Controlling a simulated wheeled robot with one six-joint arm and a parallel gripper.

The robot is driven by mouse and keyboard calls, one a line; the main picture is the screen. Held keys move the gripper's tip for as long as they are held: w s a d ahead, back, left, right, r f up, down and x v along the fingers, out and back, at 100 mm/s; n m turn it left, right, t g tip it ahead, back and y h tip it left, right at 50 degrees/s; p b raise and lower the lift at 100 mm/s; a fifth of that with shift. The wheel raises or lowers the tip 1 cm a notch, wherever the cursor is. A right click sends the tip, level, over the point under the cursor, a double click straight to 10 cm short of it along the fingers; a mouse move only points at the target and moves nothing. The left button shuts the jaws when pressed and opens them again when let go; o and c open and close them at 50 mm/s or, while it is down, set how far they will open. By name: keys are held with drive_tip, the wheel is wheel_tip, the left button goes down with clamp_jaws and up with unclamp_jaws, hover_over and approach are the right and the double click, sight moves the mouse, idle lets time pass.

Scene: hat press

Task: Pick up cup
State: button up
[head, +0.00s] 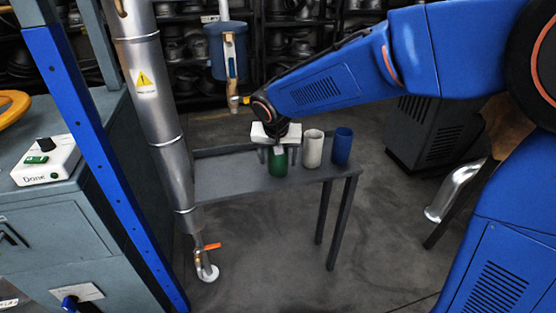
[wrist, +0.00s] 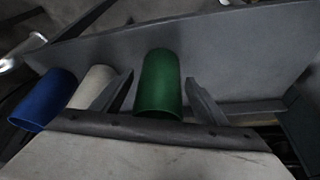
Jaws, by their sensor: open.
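Three cups stand in a row on a small grey table (head: 232,182): a green cup (head: 278,164), a white cup (head: 313,149) and a blue cup (head: 342,147). My gripper (head: 279,155) is over the green cup in the head view, and its body hides the cup's upper part. In the wrist view the green cup (wrist: 159,84) lies between the two spread fingers of my gripper (wrist: 160,100), with a gap visible on each side. The white cup (wrist: 92,88) is partly hidden behind one finger, and the blue cup (wrist: 43,98) is beyond it.
A silver pipe (head: 162,120) with a warning label and a blue post (head: 95,150) stand left of the table. A grey cabinet carries a white button box (head: 45,161). The table's left part is clear.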

drive_tip(key=shift+w+f, duration=0.2)
drive_tip(key=shift+f, duration=0.3)
drive_tip(key=c, duration=1.2)
drive_tip(key=shift+r, duration=0.15)
